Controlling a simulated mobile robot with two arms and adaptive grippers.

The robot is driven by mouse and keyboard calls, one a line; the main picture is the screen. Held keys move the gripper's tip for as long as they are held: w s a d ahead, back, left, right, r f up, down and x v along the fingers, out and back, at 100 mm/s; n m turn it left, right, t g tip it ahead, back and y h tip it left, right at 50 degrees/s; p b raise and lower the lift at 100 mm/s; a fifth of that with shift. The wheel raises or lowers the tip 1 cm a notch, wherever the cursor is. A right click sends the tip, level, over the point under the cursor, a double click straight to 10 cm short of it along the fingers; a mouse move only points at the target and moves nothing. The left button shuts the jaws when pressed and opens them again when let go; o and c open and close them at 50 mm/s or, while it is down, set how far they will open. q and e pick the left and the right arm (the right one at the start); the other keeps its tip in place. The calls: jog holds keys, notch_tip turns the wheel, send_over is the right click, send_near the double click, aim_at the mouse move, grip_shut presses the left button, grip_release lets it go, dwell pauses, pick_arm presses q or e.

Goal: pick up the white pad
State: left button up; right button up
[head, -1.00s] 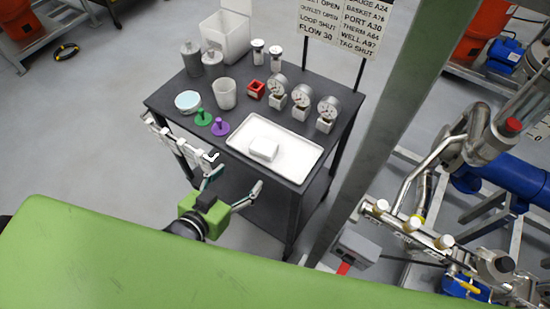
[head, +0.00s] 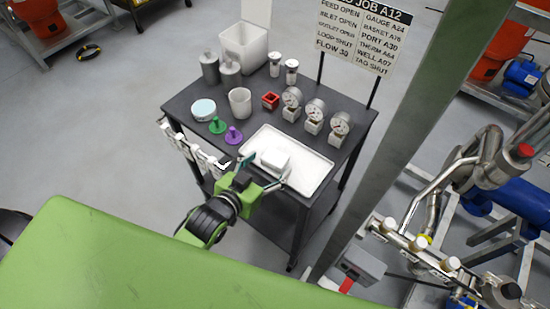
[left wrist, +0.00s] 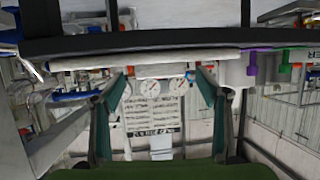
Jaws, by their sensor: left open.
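The white pad (head: 275,159) is a small white block lying on the white tray (head: 312,172) at the front right of the dark cart. My left gripper (head: 266,172) is open at the near edge of the tray. Its fingers are spread to the near left and near right of the pad. I cannot tell whether either finger touches the tray. In the left wrist view, which is upside down, the open fingers (left wrist: 163,80) frame the pad, seen nearly edge-on, with gauges beyond. My right gripper is not in view.
The cart (head: 185,112) carries a purple knob (head: 233,136), a green knob (head: 217,125), a white cup (head: 240,102), a red block (head: 270,100) and several gauges (head: 314,115) behind the tray. A job sign (head: 355,35) rises behind.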

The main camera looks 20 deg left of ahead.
aim_at(277, 155)
pick_arm(q)
jog(key=shift+p+x, duration=0.4)
jog(key=shift+x, duration=1.85)
jog(key=shift+r, duration=0.15)
jog(key=c, duration=1)
jog(key=shift+r, duration=0.6)
jog(key=s+r, duration=1.2)
jog(key=s, duration=0.2)
jog(key=shift+d, duration=0.25)
jog(key=shift+w+f, duration=0.1)
jog(key=shift+w, duration=0.05)
